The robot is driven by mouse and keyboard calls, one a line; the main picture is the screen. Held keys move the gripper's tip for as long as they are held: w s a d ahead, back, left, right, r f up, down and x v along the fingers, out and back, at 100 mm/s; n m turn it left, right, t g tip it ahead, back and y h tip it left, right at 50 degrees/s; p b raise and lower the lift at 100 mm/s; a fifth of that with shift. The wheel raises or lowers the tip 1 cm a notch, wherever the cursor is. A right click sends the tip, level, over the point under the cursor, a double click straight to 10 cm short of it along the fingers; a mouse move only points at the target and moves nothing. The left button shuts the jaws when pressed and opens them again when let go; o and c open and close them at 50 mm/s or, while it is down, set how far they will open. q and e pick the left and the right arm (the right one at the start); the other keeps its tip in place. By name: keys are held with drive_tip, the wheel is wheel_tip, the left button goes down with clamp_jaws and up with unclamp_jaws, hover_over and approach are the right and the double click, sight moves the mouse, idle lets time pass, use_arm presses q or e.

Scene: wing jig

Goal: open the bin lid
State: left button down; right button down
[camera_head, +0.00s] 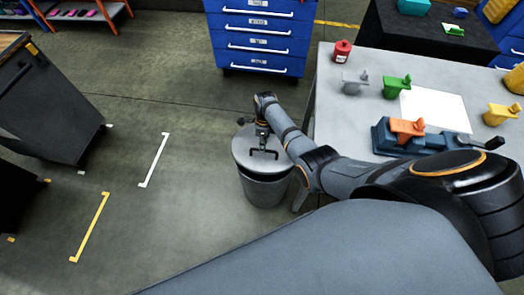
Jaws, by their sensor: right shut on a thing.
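The bin (266,188) is a round grey bin on the floor, left of the grey table. Its flat grey lid (245,150) appears to sit on top, with a dark handle (263,154) in the middle. My right gripper (262,133) is above the lid, shut on the lid handle. My right arm reaches in from the right and covers part of the lid's right side. My left gripper is not in view.
The grey table (332,120) stands close on the right, with a red can (342,50), several coloured parts and a blue vise (385,138). A blue drawer cabinet (262,45) stands behind. Dark containers (50,105) stand at left. The floor left of the bin is clear.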

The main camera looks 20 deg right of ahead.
drive_tip(key=w+d+r, duration=0.4)
drive_tip(key=w+r, duration=0.1)
drive_tip(key=r, duration=0.2)
drive_tip(key=shift+w, duration=0.15)
drive_tip(key=c, duration=1.9)
unclamp_jaws()
drive_tip(key=o, duration=0.3)
drive_tip(key=shift+w+d+f, duration=0.1)
drive_tip(key=shift+o, duration=1.1)
drive_tip(key=shift+w+d+f, duration=0.2)
drive_tip(key=shift+w+f, duration=0.1)
drive_tip(key=shift+w, duration=0.1)
drive_tip(key=shift+s+a+r, duration=0.15)
drive_tip(key=v, duration=1.2)
drive_tip(key=shift+a, duration=0.25)
